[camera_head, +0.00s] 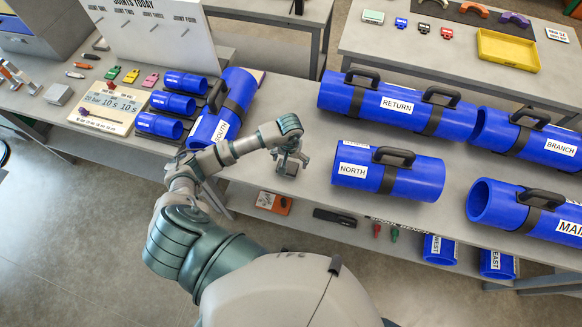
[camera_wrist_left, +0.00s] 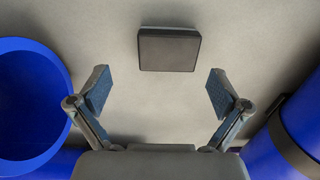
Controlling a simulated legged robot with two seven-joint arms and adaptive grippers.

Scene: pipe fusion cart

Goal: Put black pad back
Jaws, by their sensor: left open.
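The black pad (camera_wrist_left: 169,50) lies flat on the grey bench top, a dark square with a pale edge, ahead of my left gripper in the left wrist view. My left gripper (camera_wrist_left: 158,92) is open, its two fingers wide apart with nothing between them. The pad is beyond the fingertips and apart from them. In the head view my left gripper (camera_head: 289,160) points down over the bench between the SOUTH pipe (camera_head: 209,128) and the NORTH pipe (camera_head: 388,174). There the gripper partly covers the pad's place. My right gripper is not in view.
Blue pipes flank the gripper closely. The RETURN pipe (camera_head: 397,105) lies behind, with several small blue pipes (camera_head: 159,125) to the left. A board (camera_head: 108,106) and a grey block (camera_head: 58,94) are farther left. A yellow tray (camera_head: 508,50) stands on the back table.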

